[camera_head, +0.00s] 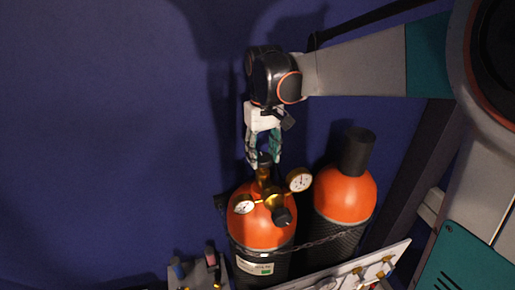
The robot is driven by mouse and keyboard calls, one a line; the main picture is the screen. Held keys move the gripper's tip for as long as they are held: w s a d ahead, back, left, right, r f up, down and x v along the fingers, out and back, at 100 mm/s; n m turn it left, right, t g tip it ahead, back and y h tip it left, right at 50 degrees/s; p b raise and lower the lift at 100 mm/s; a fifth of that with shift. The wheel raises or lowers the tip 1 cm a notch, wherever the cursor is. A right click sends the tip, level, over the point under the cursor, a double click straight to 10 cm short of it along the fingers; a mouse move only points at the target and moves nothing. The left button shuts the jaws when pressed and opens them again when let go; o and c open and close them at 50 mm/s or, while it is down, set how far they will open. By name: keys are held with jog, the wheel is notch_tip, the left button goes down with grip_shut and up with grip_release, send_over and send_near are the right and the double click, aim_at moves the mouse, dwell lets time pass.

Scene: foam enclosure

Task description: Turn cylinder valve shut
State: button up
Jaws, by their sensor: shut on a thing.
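The left gas cylinder (257,233) has an orange shoulder and a dark body with a label. Its cylinder valve (264,160) stands upright on top, with a dark knob above a brass stem. My gripper (264,161) points down from above, its fingers on both sides of the valve knob and shut on it. The fingers partly hide the knob, so its turn angle cannot be told. A brass regulator with two round gauges, one at left (243,205) and one at right (299,180), sits just below the valve.
A second orange cylinder (345,195) with a black cap stands close at right. A chain (318,241) runs across the cylinders. A pale panel with brass fittings (350,273) lies at bottom right, and a small rack (199,273) at bottom left. The dark blue wall behind is bare at left.

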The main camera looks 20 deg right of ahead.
aim_at(263, 158)
jog(key=o, duration=1.1)
jog(key=shift+c, duration=0.2)
notch_tip(263, 158, up, 12)
jog(key=shift+s+f, duration=0.1)
jog(key=shift+s, duration=0.05)
